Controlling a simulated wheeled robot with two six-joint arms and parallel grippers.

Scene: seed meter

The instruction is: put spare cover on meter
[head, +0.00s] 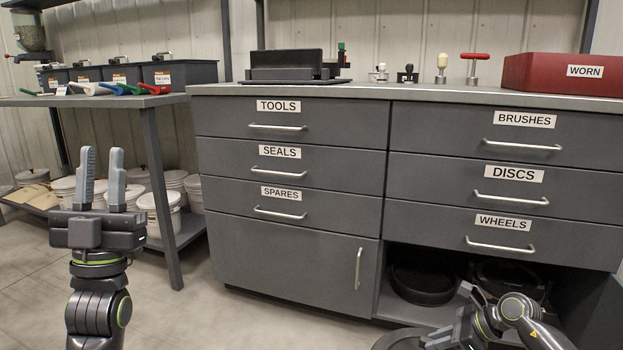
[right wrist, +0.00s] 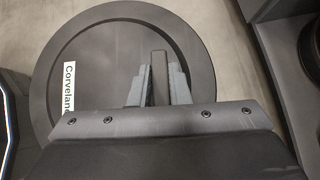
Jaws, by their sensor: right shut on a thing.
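A round dark cover (right wrist: 95,60) with a raised rim and a white label reading "Corvelan…" fills much of the right wrist view. My right gripper (right wrist: 158,85) is shut on the cover's raised dark bar. In the head view the cover's edge (head: 398,340) shows at the bottom, beside my right gripper (head: 445,338), low in front of the cabinet. My left gripper (head: 101,160) is upright, open and empty, at the left. A dark box-like unit (head: 286,63) stands on a flat black base on the counter; I cannot tell whether it is the meter.
The cabinet (head: 290,232) has shut labelled drawers. Its open lower bay holds a dark round part (head: 423,283) and another (head: 505,278). A red WORN box (head: 565,77) and several small hand tools stand on the counter. A side table (head: 100,100) holds grey bins; the floor between is clear.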

